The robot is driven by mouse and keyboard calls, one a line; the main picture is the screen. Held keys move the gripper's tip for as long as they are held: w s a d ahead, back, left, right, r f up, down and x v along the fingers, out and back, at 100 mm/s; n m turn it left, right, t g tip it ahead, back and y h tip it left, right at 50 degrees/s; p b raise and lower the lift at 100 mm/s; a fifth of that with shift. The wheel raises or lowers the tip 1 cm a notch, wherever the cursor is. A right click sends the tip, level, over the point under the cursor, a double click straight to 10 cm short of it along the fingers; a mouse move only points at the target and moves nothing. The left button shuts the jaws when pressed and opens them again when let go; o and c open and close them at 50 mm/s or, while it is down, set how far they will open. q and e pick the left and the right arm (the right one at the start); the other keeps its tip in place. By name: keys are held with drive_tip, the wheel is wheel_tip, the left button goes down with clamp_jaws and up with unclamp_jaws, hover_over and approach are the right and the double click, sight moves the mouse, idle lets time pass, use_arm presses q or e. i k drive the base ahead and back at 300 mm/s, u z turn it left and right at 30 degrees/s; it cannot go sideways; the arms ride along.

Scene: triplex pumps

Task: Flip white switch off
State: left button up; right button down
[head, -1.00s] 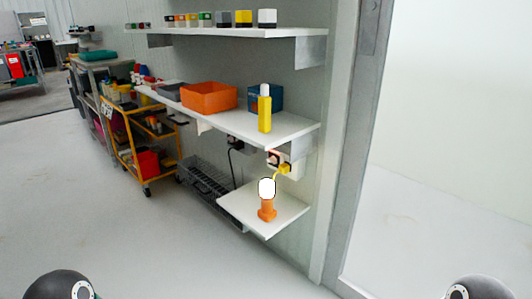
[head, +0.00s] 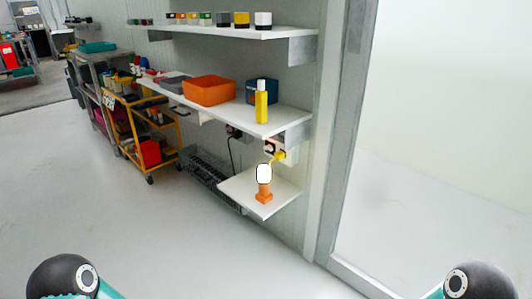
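A small white box (head: 270,148) with a dark reddish part is on the wall under the middle shelf, and a yellow plug (head: 279,155) with a yellow cable is at it. I cannot make out which part is a white switch, or its position. A lamp with a bright white top and an orange base (head: 264,190) stands upright on the low shelf below it. Another dark and white fitting (head: 233,131) with a black cable is farther left on the wall. Only my arm links show at the bottom corners; neither gripper is in view.
The low white shelf (head: 240,189) and middle white shelf (head: 225,118) jut from the wall. A yellow bottle (head: 261,106), an orange bin (head: 208,92) and a blue box (head: 263,92) stand on the middle one. A yellow cart (head: 131,125) is left. The floor in front is clear.

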sight(269, 148)
drive_tip(key=u, duration=0.05)
drive_tip(key=k, duration=0.25)
drive_tip(key=u, duration=0.65)
drive_tip(key=i, duration=0.8)
drive_tip(key=u, duration=0.05)
